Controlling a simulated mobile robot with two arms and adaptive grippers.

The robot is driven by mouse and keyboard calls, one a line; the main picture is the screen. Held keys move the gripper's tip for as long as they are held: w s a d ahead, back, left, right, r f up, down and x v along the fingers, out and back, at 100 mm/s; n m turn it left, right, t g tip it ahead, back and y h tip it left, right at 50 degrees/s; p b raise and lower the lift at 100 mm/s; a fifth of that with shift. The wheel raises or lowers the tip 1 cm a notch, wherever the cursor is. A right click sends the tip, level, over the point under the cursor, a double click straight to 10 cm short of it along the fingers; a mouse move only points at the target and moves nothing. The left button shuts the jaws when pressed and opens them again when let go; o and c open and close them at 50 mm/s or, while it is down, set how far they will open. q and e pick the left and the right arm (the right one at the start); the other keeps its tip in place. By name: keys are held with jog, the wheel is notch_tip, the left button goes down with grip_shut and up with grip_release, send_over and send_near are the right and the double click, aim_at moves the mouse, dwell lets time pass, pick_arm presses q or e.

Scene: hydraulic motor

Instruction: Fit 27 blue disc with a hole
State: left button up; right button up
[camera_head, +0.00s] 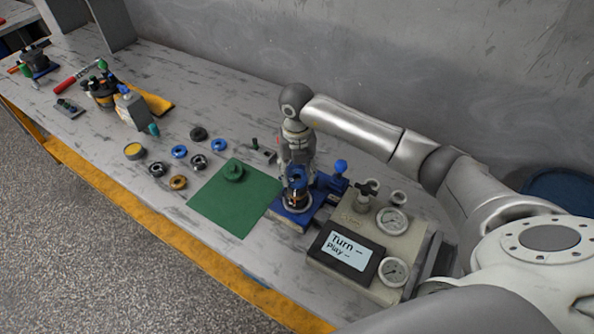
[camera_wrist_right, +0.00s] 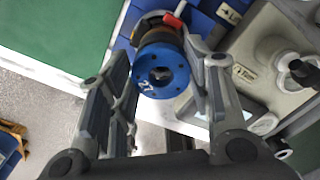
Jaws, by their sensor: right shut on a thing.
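The blue disc with a hole (camera_wrist_right: 178,80), marked 27, sits between the fingertips of my right gripper (camera_wrist_right: 160,62), which is shut on it. The disc's flat face and centre hole face the wrist camera. In the head view, the right gripper (camera_head: 297,170) points down with the blue disc (camera_head: 297,174) over the motor body (camera_head: 297,199), which stands upright in the blue vise (camera_head: 287,213). The gripper partly hides this spot, and I cannot tell whether disc and motor touch. My left gripper is not in view.
A green mat (camera_head: 232,210) with a dark green round part (camera_head: 233,171) lies left of the vise. Several loose rings, including a blue one (camera_head: 179,152), lie further left. A gauge box (camera_head: 372,235) with a screen stands close on the right.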

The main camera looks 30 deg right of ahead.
jog(key=shift+f+b, duration=0.4)
dwell(0.8)
dwell(0.5)
jog(key=shift+r, duration=0.35)
jog(key=shift+f, duration=0.5)
dwell(0.5)
jog(key=o, duration=1.3)
jog(key=shift+c, duration=0.2)
